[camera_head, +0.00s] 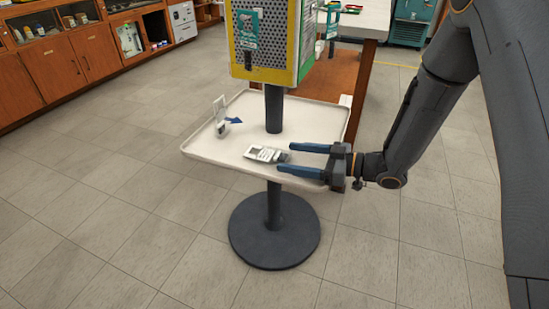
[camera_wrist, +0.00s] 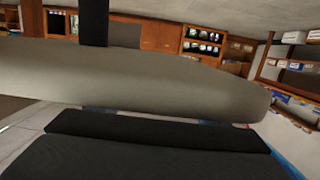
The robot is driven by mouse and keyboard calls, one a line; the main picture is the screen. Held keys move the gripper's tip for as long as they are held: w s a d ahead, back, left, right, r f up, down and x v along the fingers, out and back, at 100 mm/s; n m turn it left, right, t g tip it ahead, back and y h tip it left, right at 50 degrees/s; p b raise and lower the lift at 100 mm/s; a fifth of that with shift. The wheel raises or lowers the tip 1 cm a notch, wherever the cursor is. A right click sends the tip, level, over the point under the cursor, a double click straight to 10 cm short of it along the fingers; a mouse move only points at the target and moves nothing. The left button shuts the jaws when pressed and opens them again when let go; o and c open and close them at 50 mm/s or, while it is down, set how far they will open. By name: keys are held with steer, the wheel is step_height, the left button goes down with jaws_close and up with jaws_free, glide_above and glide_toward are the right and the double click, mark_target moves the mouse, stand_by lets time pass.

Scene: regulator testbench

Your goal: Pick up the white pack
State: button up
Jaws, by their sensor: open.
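A small white pack (camera_head: 262,154) with grey markings lies flat on the pale tray (camera_head: 205,152), near its front edge. My gripper (camera_head: 284,158) is open in the head view. Its two blue fingers reach in from the right, and their tips are at the pack's right end. I cannot tell whether they touch it or how high they are above the tray. In the wrist view, the tray's pale rim (camera_wrist: 130,85) fills the middle, and the pack is not visible there.
A dark post (camera_head: 274,108) rises through the tray under a yellow and green perforated box (camera_head: 265,45). A small upright white item (camera_head: 219,108) and a blue piece (camera_head: 234,121) are at the tray's back left. A round dark base (camera_head: 274,245) stands on the floor.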

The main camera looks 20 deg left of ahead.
mark_target(272, 153)
steer(key=shift+w+a+f+b, duration=0.1)
steer(key=shift+a+b, duration=0.1)
steer(key=shift+a, duration=0.85)
steer(key=shift+w+a+f+b, duration=0.15)
steer(key=shift+a, duration=0.9)
steer(key=shift+w+a+f+b, duration=0.1)
steer(key=shift+a+b, duration=0.1)
steer(key=shift+a, duration=0.85)
steer(key=c, duration=1.1)
steer(key=shift+c, duration=0.2)
steer(key=shift+r, duration=0.1)
steer(key=shift+r, duration=0.55)
steer(key=d+p, duration=0.1)
steer(key=d, duration=0.2)
steer(key=shift+s+d, duration=0.1)
steer(key=shift+d, duration=0.3)
steer(key=shift+d+r, duration=0.2)
steer(key=shift+r, duration=0.55)
step_height(272, 153, up, 12)
steer(key=p, duration=0.3)
steer(key=shift+r, duration=0.15)
